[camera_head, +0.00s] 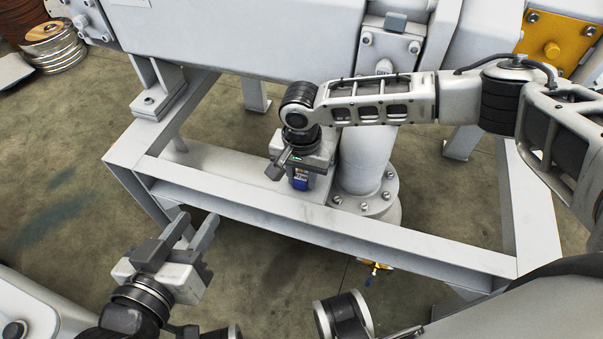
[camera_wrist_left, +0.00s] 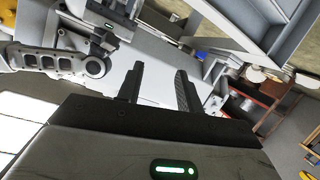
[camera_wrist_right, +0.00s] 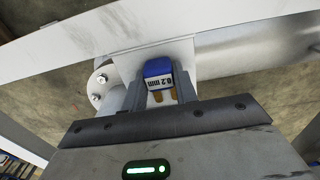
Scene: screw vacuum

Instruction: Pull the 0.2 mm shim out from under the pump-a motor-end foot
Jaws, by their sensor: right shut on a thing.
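The shim (camera_wrist_right: 158,72) has a blue tab marked "0.2 mm" and brass-coloured prongs. In the right wrist view it sits between the fingers of my right gripper (camera_wrist_right: 160,95), which is shut on it. In the head view the blue tab (camera_head: 301,180) shows below my right gripper (camera_head: 290,168), over the frame beside a vertical pipe. A bolted foot (camera_head: 155,102) stands on the frame's left corner, apart from the shim; I cannot tell whether it is the motor-end foot. My left gripper (camera_head: 194,232) is open and empty in front of the frame; its parted fingers show in the left wrist view (camera_wrist_left: 160,85).
The grey steel frame (camera_head: 290,215) crosses the middle, with a flanged vertical pipe (camera_head: 362,165) close to the right of my right gripper. The large grey housing (camera_head: 240,40) stands behind. Bare floor (camera_head: 60,150) lies to the left.

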